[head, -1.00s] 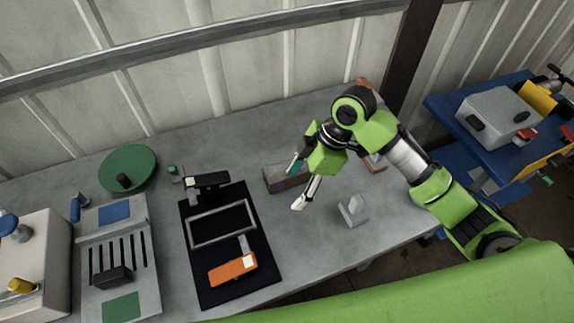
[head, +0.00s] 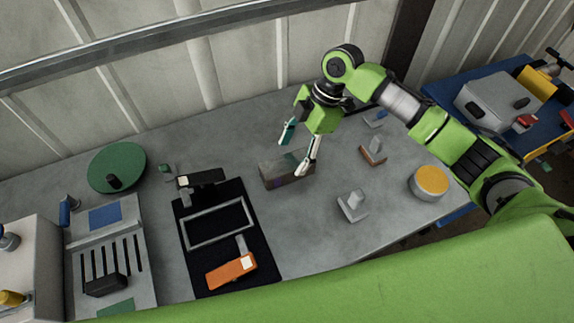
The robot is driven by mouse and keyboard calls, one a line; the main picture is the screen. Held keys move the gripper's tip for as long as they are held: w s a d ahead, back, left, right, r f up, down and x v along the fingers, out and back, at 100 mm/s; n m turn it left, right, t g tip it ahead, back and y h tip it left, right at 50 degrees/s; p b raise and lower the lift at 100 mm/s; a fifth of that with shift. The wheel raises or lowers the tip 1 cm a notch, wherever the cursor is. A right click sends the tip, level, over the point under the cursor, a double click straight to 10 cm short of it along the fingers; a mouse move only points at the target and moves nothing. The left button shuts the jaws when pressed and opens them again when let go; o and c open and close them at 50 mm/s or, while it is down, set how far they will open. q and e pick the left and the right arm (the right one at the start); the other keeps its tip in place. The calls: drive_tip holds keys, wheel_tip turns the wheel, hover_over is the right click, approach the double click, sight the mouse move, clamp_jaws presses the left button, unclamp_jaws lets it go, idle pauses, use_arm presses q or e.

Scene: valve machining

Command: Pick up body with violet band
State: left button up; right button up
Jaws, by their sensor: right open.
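A grey-brown block-shaped body (head: 279,175) lies on the grey workbench, right of the black mat. A faint violet tint shows low on its front, but the band is hard to make out. My right gripper (head: 295,151) is open, with one finger above the far side of the body and the other at its right end. The white fingertip overlaps the body in the picture; I cannot tell if it touches. Nothing is between the fingers that I can see clearly. My left gripper is not in view.
The black mat (head: 205,275) holds a grey frame and an orange tool (head: 231,270). A grey bracket (head: 352,206), a brown-and-white part (head: 373,152) and a yellow-topped cylinder (head: 430,182) stand to the right. A green disc (head: 117,165) lies left.

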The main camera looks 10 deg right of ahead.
sight(288, 161)
drive_tip(key=p+x, duration=0.2)
drive_tip(key=x, duration=0.3)
drive_tip(key=shift+s, duration=0.1)
drive_tip(key=shift+f, duration=0.25)
drive_tip(key=c, duration=1.6)
drive_tip(key=shift+a+r, duration=0.1)
drive_tip(key=shift+r, duration=0.05)
clamp_jaws()
